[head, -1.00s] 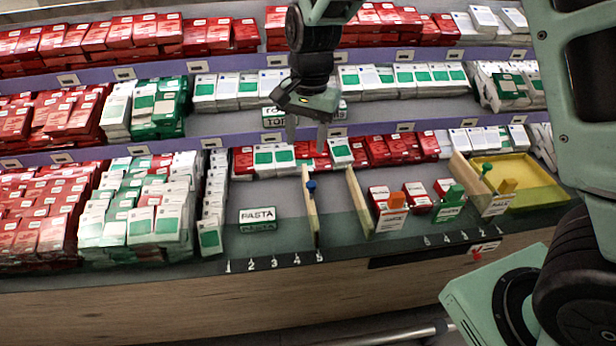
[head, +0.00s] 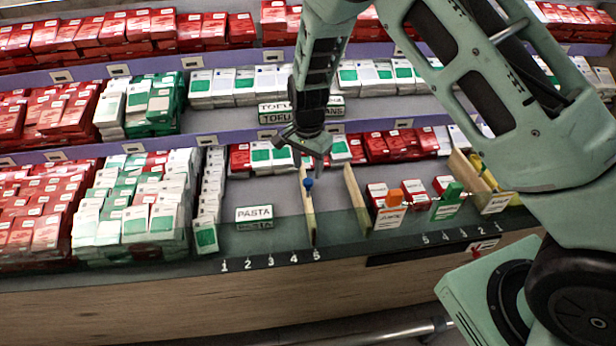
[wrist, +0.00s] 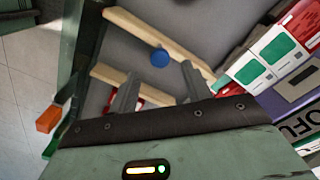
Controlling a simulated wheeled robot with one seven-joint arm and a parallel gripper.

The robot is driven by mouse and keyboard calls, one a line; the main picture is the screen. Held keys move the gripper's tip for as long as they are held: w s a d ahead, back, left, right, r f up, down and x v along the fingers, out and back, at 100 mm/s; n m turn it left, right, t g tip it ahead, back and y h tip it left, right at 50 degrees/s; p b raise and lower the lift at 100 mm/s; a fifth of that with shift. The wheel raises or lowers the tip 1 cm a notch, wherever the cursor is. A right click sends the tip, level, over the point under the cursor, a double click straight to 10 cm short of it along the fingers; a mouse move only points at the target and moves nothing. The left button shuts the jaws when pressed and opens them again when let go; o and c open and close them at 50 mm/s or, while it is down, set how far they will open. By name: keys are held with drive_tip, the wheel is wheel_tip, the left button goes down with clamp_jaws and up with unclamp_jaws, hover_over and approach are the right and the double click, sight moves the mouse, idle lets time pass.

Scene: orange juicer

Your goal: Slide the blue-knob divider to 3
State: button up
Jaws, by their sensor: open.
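The blue-knob divider (head: 309,215) is a thin pale wooden board standing upright on the lower shelf, its front end at the mark 5. Its blue knob (head: 308,184) shows near the top; in the wrist view the blue knob (wrist: 159,57) appears just beyond and between my fingertips. My gripper (head: 316,165) is above the divider, pointing down. In the wrist view my gripper (wrist: 160,69) is open, with nothing between its fingers. The white number scale (head: 270,260) runs 1 to 5 along the front edge, with 3 left of the divider.
A second wooden divider (head: 356,200) stands to the right. Beyond it are an orange knob (head: 394,197) and a green knob (head: 453,190). A PASTA sign (head: 254,213) stands left of the blue-knob divider, on otherwise clear shelf. Stacked white and green boxes (head: 140,215) are farther left.

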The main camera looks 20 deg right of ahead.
sight(308, 181)
drive_tip(key=shift+f, duration=2.35)
